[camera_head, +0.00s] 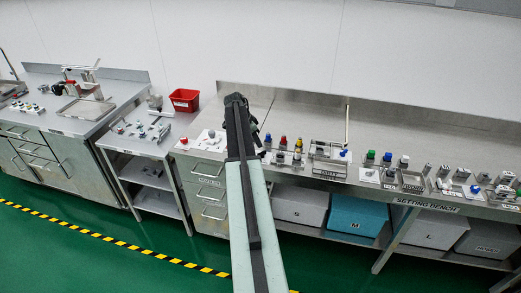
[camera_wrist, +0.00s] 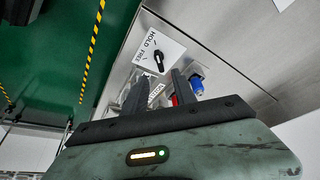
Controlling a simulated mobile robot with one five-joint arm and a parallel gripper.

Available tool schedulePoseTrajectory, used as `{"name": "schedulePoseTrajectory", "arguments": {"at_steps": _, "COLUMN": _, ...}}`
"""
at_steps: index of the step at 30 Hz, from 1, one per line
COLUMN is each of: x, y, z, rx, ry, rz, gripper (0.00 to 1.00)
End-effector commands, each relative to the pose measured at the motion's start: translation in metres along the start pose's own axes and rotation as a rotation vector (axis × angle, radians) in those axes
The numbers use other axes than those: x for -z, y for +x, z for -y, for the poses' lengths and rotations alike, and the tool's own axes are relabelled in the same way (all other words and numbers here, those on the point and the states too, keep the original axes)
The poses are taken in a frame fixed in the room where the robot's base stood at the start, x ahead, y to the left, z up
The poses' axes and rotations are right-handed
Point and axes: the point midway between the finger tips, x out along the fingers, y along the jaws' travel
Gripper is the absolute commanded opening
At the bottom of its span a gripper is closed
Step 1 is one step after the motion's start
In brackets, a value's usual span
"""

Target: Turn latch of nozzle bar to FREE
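In the wrist view a white plate (camera_wrist: 172,50) carries the printed words HOLD and FREE. A small black latch lever (camera_wrist: 159,61) sits on the plate, beside the word FREE; which mark it points to is too small to tell. My gripper (camera_wrist: 160,80) is open, its two dark fingers apart with nothing held between them. The fingertips show just below the plate in the picture, and I cannot tell their height above it. In the head view my gripper (camera_head: 238,101) is over the bench, and my arm hides part of the bench.
In the wrist view a blue knob (camera_wrist: 196,84) is beside the right finger, and a red part is partly hidden behind it. In the head view a steel bench (camera_head: 430,148) holds several small fixtures along its front. A red bin (camera_head: 184,99) stands left. The bench's back is mostly clear.

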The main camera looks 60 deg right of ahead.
Motion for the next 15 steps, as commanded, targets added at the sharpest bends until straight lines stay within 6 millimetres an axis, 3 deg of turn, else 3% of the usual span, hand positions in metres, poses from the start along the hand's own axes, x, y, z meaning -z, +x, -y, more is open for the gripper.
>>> {"name": "schedulePoseTrajectory", "arguments": {"at_steps": 5, "x": -0.003, "y": 0.014, "z": 0.000, "rx": 0.001, "ry": -0.003, "rz": 0.001, "gripper": 0.33}}
{"name": "schedulePoseTrajectory", "arguments": {"at_steps": 15, "x": -0.006, "y": 0.073, "z": 0.001, "rx": 0.001, "ry": -0.005, "rz": 0.002, "gripper": 0.33}}
